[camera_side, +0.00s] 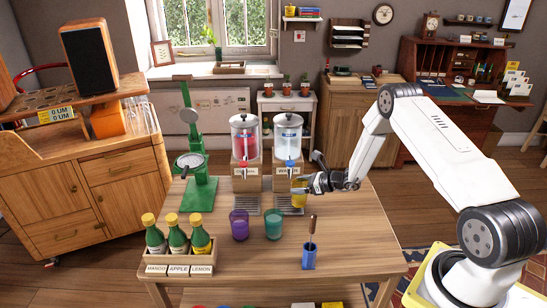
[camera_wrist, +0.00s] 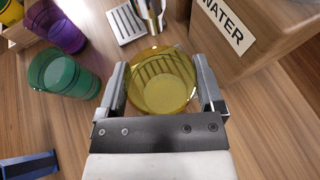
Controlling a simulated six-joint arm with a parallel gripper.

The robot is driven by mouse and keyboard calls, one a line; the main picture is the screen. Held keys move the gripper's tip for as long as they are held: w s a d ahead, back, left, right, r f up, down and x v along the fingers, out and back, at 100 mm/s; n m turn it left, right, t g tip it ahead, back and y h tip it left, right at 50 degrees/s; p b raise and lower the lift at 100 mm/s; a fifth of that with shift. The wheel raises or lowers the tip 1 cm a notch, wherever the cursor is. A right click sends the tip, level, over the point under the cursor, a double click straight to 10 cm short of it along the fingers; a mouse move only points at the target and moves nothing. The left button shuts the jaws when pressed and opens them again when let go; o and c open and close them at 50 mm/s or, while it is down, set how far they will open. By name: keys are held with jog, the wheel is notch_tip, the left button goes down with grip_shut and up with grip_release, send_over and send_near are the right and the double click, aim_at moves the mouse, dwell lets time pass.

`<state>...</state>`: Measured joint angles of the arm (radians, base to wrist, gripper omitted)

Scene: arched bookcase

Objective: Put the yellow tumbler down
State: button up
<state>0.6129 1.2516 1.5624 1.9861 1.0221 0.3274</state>
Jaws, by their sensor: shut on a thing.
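The yellow tumbler (camera_side: 299,195) is between the fingers of my gripper (camera_side: 303,189) in the side view, at the right dispenser's front. In the wrist view the tumbler (camera_wrist: 163,82) is seen from above, with my gripper's fingers (camera_wrist: 163,90) shut on its two sides. The slats of a drip tray show through its clear yellow wall and base. The tumbler looks upright. I cannot tell whether its base touches the tray or the table.
A purple tumbler (camera_side: 239,225) and a teal tumbler (camera_side: 273,224) stand to the left on the table (camera_side: 345,235). A blue holder (camera_side: 309,257) with a stirrer is in front. The water dispenser (camera_side: 288,145) stands behind. The table's right part is clear.

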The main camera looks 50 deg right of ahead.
jog(key=x, duration=0.3)
jog(key=shift+w+a+r, duration=0.2)
jog(key=shift+w, duration=0.2)
jog(key=shift+f, duration=0.35)
jog(key=shift+f, duration=0.15)
jog(key=o, duration=1.2)
jog(key=shift+c, duration=0.2)
jog(key=v, duration=1.2)
